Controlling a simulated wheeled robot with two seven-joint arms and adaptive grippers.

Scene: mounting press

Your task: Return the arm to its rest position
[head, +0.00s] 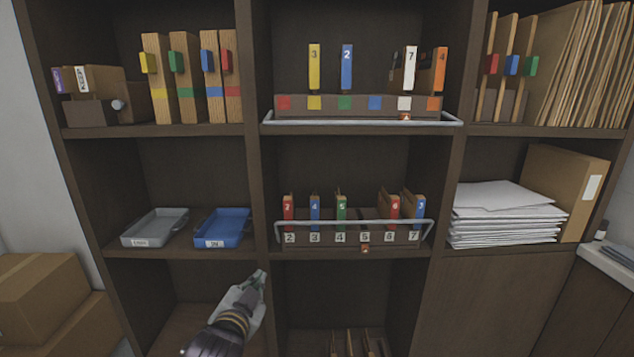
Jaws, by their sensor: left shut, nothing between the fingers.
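My left gripper (258,278) is shut and empty. It is in front of the shelf unit, below the middle shelf and close to the upright between the left and middle columns. Its arm comes up from the bottom edge. My right gripper is not in view.
The middle shelf holds a rack (350,239) of coloured numbered binders behind a rail, a blue tray (222,228) and a grey tray (155,228). Another rack (330,105) stands above. Papers (505,217) are stacked at right. Cardboard boxes (40,300) stand at lower left.

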